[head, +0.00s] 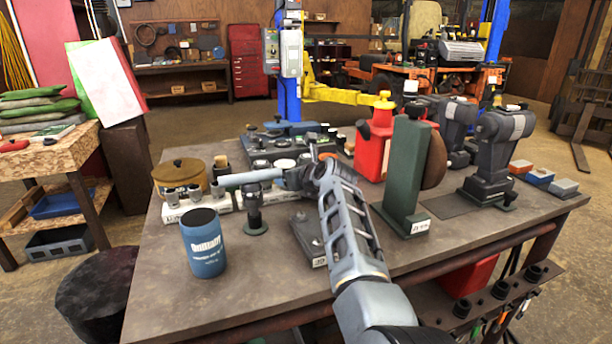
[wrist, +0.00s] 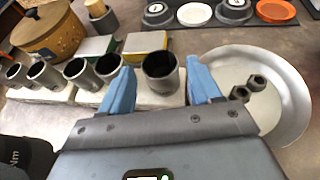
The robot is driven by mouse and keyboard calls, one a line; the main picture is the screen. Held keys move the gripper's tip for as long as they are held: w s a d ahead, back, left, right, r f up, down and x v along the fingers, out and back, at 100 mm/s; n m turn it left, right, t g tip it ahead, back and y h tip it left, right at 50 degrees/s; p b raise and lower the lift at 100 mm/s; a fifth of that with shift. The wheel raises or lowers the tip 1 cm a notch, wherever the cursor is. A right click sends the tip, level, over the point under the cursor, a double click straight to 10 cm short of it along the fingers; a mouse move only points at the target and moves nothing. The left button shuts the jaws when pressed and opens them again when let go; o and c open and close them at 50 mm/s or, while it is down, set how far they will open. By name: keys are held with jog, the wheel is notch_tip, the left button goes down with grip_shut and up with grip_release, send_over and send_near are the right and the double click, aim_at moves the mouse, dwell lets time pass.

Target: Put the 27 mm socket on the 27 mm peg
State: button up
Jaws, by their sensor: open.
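A row of grey sockets stands on white blocks at the left of the bench. In the wrist view one wide dark-mouthed socket (wrist: 160,74) appears between the two blue fingers of my gripper (wrist: 161,82). The fingers are apart, one on each side of it; I cannot tell whether they touch it. Several other sockets (wrist: 77,72) stand to its left. In the head view my gripper (head: 226,180) reaches left to the socket row (head: 194,192). No size marking on the sockets is readable. I cannot identify the 27 mm peg.
A blue can (head: 203,243) stands at the front left, a brown pot (head: 180,173) behind the sockets. A dark upright piece on a round base (head: 255,212) and a green post (head: 408,165) stand nearby. A pale dish (wrist: 290,100) holds small nuts.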

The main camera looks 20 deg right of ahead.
jog(key=v, duration=0.9)
jog(key=shift+s+r, duration=0.15)
jog(key=shift+s, duration=0.25)
dwell(3.4)
